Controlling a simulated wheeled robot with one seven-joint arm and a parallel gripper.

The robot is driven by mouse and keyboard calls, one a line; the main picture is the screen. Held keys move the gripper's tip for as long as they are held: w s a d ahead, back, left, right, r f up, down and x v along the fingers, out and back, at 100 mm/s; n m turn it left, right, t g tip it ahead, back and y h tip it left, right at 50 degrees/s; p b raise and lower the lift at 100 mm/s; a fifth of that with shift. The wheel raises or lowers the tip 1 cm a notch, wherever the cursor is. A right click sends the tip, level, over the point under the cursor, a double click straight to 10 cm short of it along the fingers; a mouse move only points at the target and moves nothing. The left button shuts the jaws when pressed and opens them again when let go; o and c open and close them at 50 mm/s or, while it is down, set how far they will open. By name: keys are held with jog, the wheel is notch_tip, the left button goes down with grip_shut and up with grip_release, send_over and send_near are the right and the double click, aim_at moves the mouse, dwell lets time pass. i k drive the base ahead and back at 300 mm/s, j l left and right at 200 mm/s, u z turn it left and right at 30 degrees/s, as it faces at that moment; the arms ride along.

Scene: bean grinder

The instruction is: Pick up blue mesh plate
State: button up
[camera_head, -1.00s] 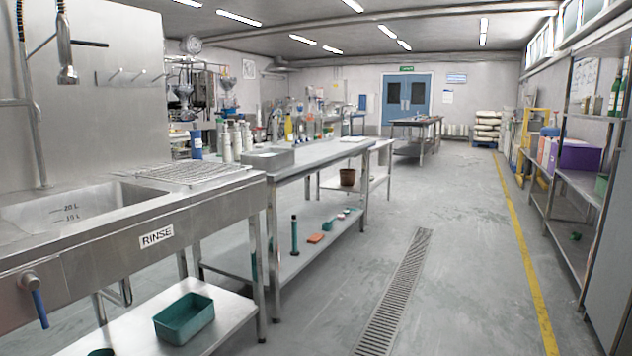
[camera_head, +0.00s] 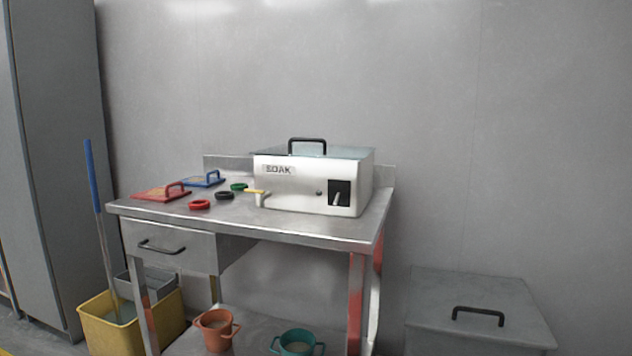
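A flat blue plate (camera_head: 203,181) with an arched handle lies on the steel table (camera_head: 290,229), toward its back left. It looks like the blue mesh plate, though its surface is too small to make out any mesh. A similar red plate (camera_head: 150,194) with a red handle lies in front of it and to its left. My gripper is not in view.
A white box marked SOAK (camera_head: 290,184) with a glass lid stands on the table. Red (camera_head: 200,204), black (camera_head: 224,195) and green (camera_head: 239,187) rings lie left of it. A yellow mop bucket (camera_head: 125,325) and grey cabinet (camera_head: 55,160) stand left, a lidded grey bin (camera_head: 475,315) right.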

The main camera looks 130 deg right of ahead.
aim_at(207, 180)
jog(key=z, duration=3.95)
jog(key=i+j+z, duration=0.15)
jog(key=i+j, duration=0.15)
jog(key=i+j+z, duration=0.1)
jog(key=i+j, duration=0.2)
jog(key=j, duration=0.2)
